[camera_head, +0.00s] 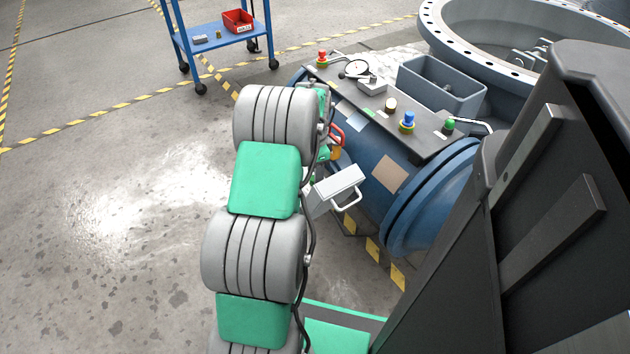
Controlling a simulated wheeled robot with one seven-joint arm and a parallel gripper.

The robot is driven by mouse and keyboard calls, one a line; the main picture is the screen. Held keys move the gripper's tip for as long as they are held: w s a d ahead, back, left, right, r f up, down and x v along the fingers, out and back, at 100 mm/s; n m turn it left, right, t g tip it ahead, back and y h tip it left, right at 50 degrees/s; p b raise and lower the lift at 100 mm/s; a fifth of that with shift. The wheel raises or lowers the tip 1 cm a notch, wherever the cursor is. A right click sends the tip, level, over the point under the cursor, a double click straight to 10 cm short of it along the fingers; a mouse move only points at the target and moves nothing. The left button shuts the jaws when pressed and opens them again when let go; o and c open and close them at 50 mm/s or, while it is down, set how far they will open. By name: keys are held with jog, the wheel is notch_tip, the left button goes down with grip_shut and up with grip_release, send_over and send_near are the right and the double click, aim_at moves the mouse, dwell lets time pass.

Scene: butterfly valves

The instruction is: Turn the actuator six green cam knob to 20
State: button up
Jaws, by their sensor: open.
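A small green knob (449,125) stands at the right end of a dark plate on the blue pipe; I see no readable number or scale on it, and cannot tell whether it is the actuator six cam knob. A lever-like pale handle (473,123) is beside it.
A white box (338,190) is beside my arm.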

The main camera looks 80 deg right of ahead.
notch_tip(320, 180, down, 2)
jog(key=shift+f, duration=0.1)
jog(key=shift+c, duration=0.5)
grip_shut()
jog(key=shift+d, duration=0.15)
